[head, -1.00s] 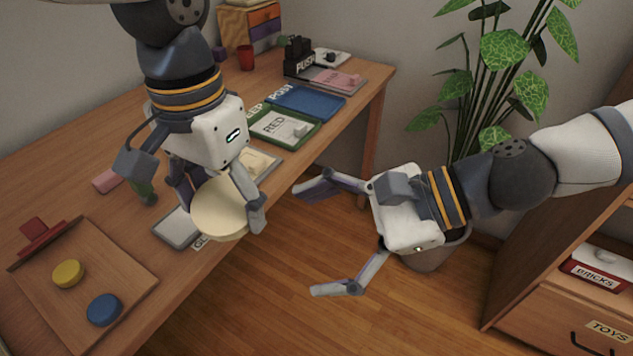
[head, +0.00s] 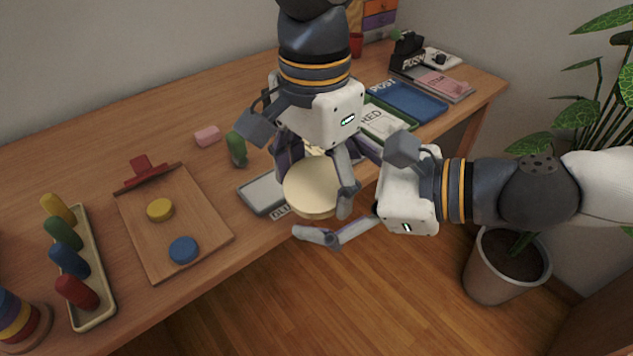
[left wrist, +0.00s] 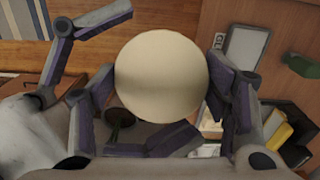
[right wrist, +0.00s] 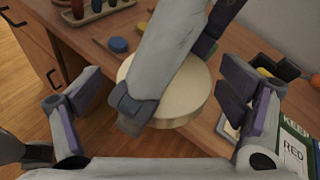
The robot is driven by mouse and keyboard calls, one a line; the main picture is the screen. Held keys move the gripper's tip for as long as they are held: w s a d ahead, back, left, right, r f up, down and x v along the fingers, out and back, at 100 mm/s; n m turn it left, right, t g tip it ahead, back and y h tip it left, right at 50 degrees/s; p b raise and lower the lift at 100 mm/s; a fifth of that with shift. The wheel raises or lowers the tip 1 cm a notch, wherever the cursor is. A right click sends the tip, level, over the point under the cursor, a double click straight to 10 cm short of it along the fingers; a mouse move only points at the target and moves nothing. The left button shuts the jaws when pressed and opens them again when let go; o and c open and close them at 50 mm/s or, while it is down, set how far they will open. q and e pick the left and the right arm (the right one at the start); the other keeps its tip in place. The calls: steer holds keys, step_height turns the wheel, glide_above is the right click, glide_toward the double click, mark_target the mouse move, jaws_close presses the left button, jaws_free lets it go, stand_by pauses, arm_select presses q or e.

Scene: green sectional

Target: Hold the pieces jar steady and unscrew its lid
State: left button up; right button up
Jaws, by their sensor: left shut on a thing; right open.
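A round, smooth cream disc (head: 308,190), the top of the pieces jar with its lid, is held off the desk's front edge. Its thick side shows in the right wrist view (right wrist: 198,92); the jar body and the lid seam cannot be made out. My left gripper (head: 318,184) is shut on the jar, with fingers on either side of the disc in the left wrist view (left wrist: 161,80). My right gripper (head: 345,195) is open, its fingers spread around the jar from the right without visible contact. One of its fingers is partly hidden in the head view.
A clipboard (head: 190,245) with a yellow and a blue disc lies left of the jar. A potted plant (head: 508,265) stands right; open floor lies below.

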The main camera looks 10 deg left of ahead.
steer(key=shift+a+f, duration=0.15)
steer(key=shift+a, duration=0.25)
steer(key=shift+w, duration=0.1)
steer(key=c, duration=1.2)
arm_select(q)
steer(key=o, duration=2)
steer(key=shift+c, duration=0.2)
